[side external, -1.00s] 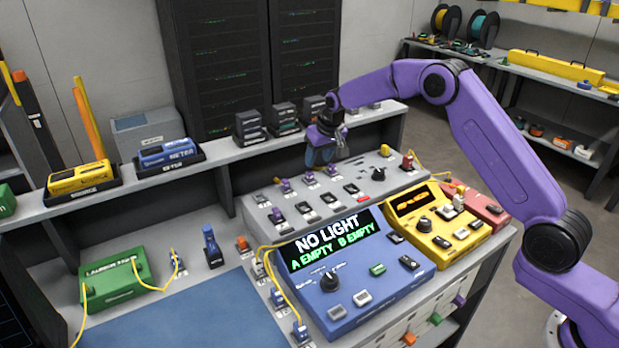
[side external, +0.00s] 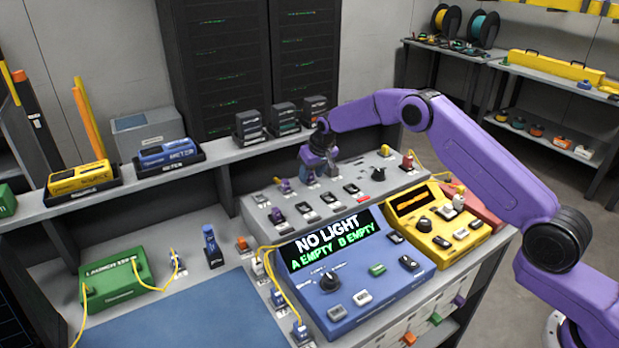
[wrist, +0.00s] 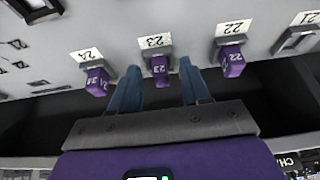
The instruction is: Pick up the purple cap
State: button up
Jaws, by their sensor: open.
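Three purple caps show in the wrist view, each at a numbered position on the grey panel: one at 24 (wrist: 97,81), one at 23 (wrist: 159,67) and one at 22 (wrist: 232,62). My gripper (wrist: 160,80) is open and empty, with its two blue fingers on either side of the cap at 23. Whether a finger touches that cap I cannot tell. In the side view my gripper (side external: 318,172) is low at the back of the grey panel. One purple cap (side external: 284,186) shows to its left there; my gripper largely hides the others.
The sloped grey panel (side external: 262,213) carries several connectors and a black knob (side external: 378,174). A blue device (side external: 365,287) reading "NO LIGHT" and a yellow device (side external: 468,245) stand in front. A grey shelf (side external: 215,155) with black modules runs behind.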

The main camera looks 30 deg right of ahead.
aim_at(312, 182)
jog(key=shift+c, duration=0.3)
grip_shut()
jog(key=shift+r, duration=0.1)
jog(key=shift+r, duration=0.55)
notch_tip(312, 182, up, 2)
jog(key=shift+r, duration=0.15)
jog(key=s+d+r, duration=0.1)
jog(key=s+r, duration=0.8)
jog(key=s, duration=0.5)
jog(key=shift+d+r, duration=0.15)
jog(key=shift+r, duration=0.1)
